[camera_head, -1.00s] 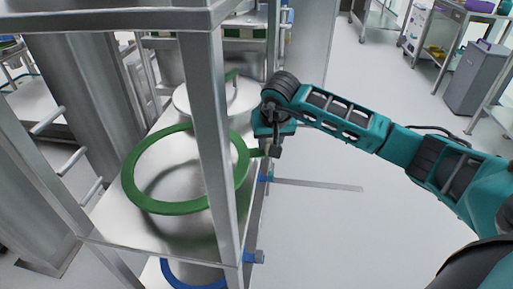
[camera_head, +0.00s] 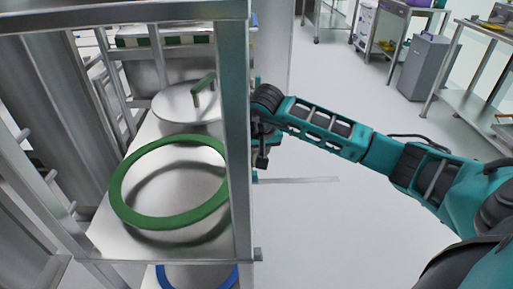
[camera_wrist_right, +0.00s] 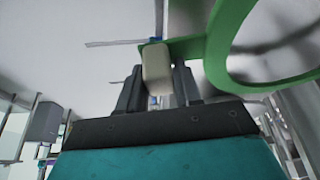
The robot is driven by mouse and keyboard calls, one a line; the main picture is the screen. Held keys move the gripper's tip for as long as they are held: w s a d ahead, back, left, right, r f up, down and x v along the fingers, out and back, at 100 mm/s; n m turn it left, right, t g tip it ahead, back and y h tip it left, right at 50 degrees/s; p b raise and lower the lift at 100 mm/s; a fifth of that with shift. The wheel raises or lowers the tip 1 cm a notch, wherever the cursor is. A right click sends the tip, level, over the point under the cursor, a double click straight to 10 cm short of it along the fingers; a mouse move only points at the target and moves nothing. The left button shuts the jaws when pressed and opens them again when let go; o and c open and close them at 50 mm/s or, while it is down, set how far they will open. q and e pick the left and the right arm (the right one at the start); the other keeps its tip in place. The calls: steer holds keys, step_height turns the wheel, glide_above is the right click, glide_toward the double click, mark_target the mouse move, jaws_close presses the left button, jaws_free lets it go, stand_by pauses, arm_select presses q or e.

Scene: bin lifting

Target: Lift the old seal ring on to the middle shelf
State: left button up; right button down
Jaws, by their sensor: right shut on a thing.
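A large green ring (camera_head: 160,221), which I take for the old seal ring, is inside the metal rack over a shelf board (camera_head: 110,240). Its shadow falls on the board apart from it, so it appears held above the board. My right gripper (camera_head: 262,152) is at the rack's right side, partly behind the front post. In the right wrist view the gripper (camera_wrist_right: 158,75) is shut on the ring's tab by a pale block, and the green ring (camera_wrist_right: 217,60) extends to the right. My left gripper is not in view.
The rack's front post (camera_head: 238,130) stands between ring and gripper in the head view. A round metal lid (camera_head: 175,110) with a green handle sits behind the ring. A blue ring (camera_head: 165,280) lies on a lower level. Open floor (camera_head: 320,220) is to the right.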

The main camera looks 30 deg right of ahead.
steer(key=shift+f+b, duration=1.45)
steer(key=shift+f, duration=0.95)
steer(key=shift+r, duration=0.15)
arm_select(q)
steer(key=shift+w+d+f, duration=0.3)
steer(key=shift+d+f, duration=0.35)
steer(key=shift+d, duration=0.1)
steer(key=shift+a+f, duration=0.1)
arm_select(e)
steer(key=c, duration=0.7)
jaws_free()
steer(key=shift+f, duration=0.2)
arm_select(q)
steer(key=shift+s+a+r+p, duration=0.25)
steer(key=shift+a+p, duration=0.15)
steer(key=shift+p, duration=0.35)
arm_select(e)
steer(key=v, duration=1.3)
